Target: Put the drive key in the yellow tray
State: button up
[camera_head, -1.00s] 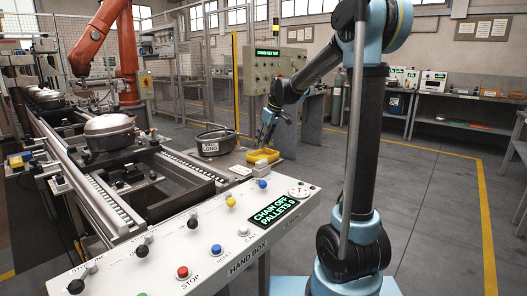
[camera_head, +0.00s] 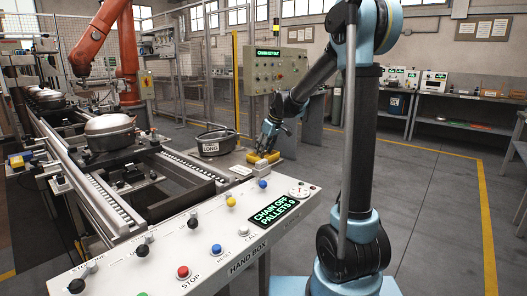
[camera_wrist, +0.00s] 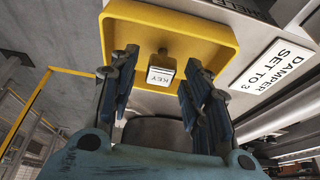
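The yellow tray (camera_head: 257,160) sits on the grey bench top beyond the hand box. In the wrist view the yellow tray (camera_wrist: 218,28) fills the top middle. The drive key (camera_wrist: 162,68), a small block with a white tag reading KEY, shows against the tray floor. My gripper (camera_head: 265,150) points down over the tray in the head view. In the wrist view my gripper (camera_wrist: 160,60) is open, one finger on each side of the key, with visible gaps. The key cannot be made out in the head view.
A dark round pan (camera_head: 215,142) labelled LONG stands left of the tray. A plate reading DAMPER SET TO 3 (camera_wrist: 272,75) lies beside the tray. The hand box (camera_head: 210,245) with knobs and buttons stands in front. A control cabinet (camera_head: 277,70) stands behind.

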jog(key=v, duration=1.2)
jog(key=s+d+f+m+h, duration=0.1)
jog(key=s+d+f+m, duration=0.15)
jog(key=s+d, duration=0.5)
jog(key=s+d+f+m+h, duration=0.1)
jog(key=s+d+f+m, duration=0.2)
jog(key=s, duration=0.8)
jog(key=s+d+f+m, duration=0.2)
jog(key=s+d+f, duration=0.2)
jog(key=s+f, duration=0.3)
jog(key=s+d+f+m+h, duration=0.1)
jog(key=s+d+f+m, duration=0.1)
jog(key=s+d+f, duration=0.3)
jog(key=s+f, duration=0.3)
jog(key=s, duration=0.3)
jog(key=shift+s+f+m+g+h, duration=0.2)
jog(key=shift+s+m+g+h, duration=0.1)
jog(key=shift+s+m, duration=0.1)
